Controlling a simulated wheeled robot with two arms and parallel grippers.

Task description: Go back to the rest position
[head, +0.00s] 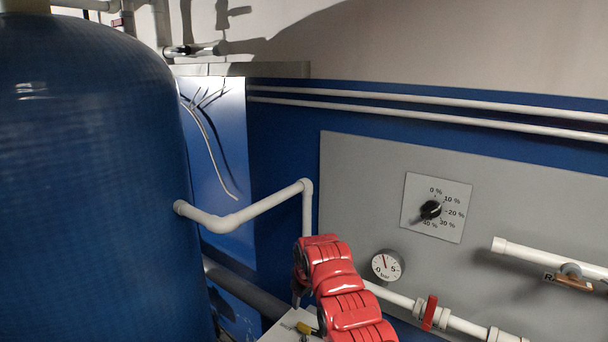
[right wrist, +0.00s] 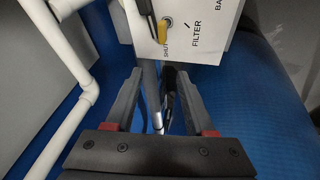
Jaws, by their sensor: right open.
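My right arm (head: 340,290), red and segmented, comes up from the bottom of the head view. In the right wrist view my right gripper (right wrist: 157,72) is open, its two dark fingers apart with red pads at their bases. Nothing is held between the fingers; a grey pipe and dark parts show behind the gap. A white box (right wrist: 205,45) marked FILTER and SHUT, with a yellow-and-black handle (right wrist: 161,30), is just beyond the fingertips. In the head view this yellow part (head: 304,328) shows beside my arm. My left gripper is not in view.
A large blue tank (head: 90,180) fills the left. A white pipe (head: 262,203) runs from it toward the grey panel (head: 360,190). The panel carries a percent dial (head: 431,210), a pressure gauge (head: 388,265) and a red-handled valve (head: 429,313). White pipes (right wrist: 85,95) stand left in the wrist view.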

